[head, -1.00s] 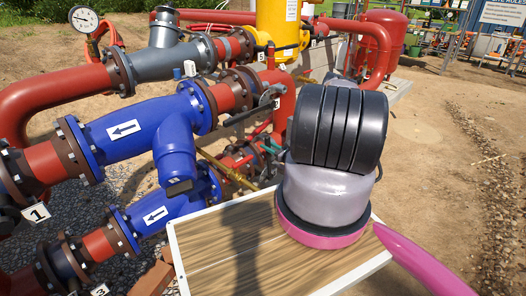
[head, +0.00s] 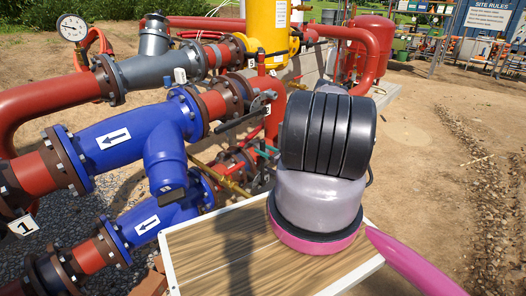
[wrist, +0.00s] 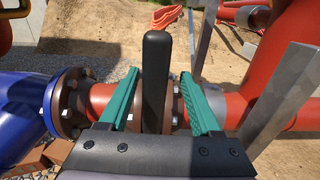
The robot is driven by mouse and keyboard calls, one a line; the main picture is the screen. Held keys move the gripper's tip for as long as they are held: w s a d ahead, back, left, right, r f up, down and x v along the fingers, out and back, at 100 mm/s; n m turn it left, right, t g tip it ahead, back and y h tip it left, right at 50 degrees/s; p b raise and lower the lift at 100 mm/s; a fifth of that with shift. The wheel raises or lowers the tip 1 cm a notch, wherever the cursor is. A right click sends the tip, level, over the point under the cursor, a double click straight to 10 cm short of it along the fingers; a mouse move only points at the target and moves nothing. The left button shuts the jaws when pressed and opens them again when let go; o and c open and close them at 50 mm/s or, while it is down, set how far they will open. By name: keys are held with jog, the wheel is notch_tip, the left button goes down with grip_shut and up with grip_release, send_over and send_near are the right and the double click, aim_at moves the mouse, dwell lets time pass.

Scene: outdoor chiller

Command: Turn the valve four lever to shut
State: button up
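My gripper (wrist: 160,74) has two green fingers that stand apart in the wrist view. A black upright lever (wrist: 155,75) lies between them, with a visible gap on each side. The lever stands in front of a red pipe (wrist: 102,98) with a brown bolted flange (wrist: 70,102); its number is not readable. In the head view, a small green part of my gripper (head: 265,150) shows low among the pipes, left of my arm. My arm hides most of the lever area there.
Blue pipe bodies with arrows (head: 112,140) stand at left. A black lever (head: 240,119) on the upper line sits close above my gripper. A yellow pipe (head: 268,30) and red tank (head: 372,40) stand behind. Bare ground is open at right.

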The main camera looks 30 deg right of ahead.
jog(key=v, duration=1)
jog(key=shift+s, duration=0.4)
jog(key=shift+d, duration=0.15)
